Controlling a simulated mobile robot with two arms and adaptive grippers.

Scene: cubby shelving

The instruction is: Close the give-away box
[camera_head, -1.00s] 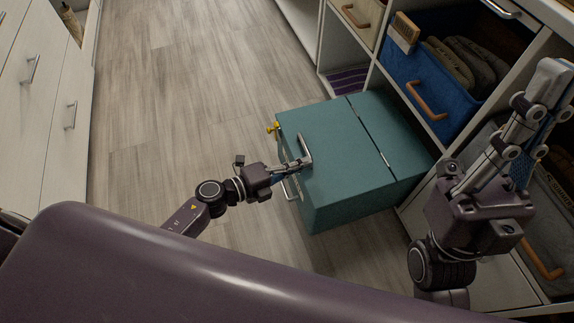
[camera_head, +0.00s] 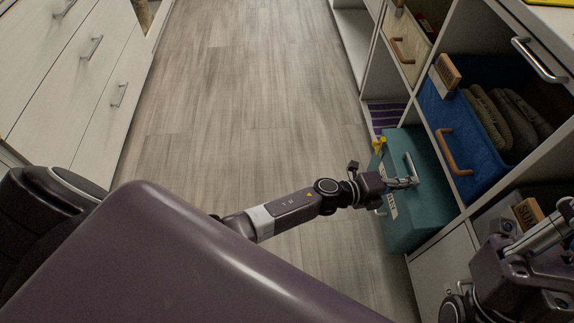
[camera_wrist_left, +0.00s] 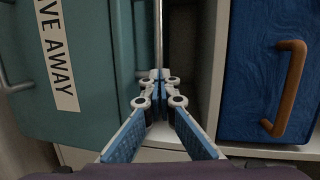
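My left gripper (camera_head: 413,182) is at the near end of the top handle. In the left wrist view its fingertips (camera_wrist_left: 158,76) are together at the metal bar. My right gripper (camera_head: 545,235) is at the lower right, away from the box; its fingertips are not clear.
A blue bin (camera_head: 437,104) with folded cloths is in the cubby right of the box. A cream bin (camera_head: 408,62) and a purple striped item (camera_head: 385,115) are farther back. White drawers (camera_head: 105,105) line the left. The floor (camera_head: 240,80) between is clear.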

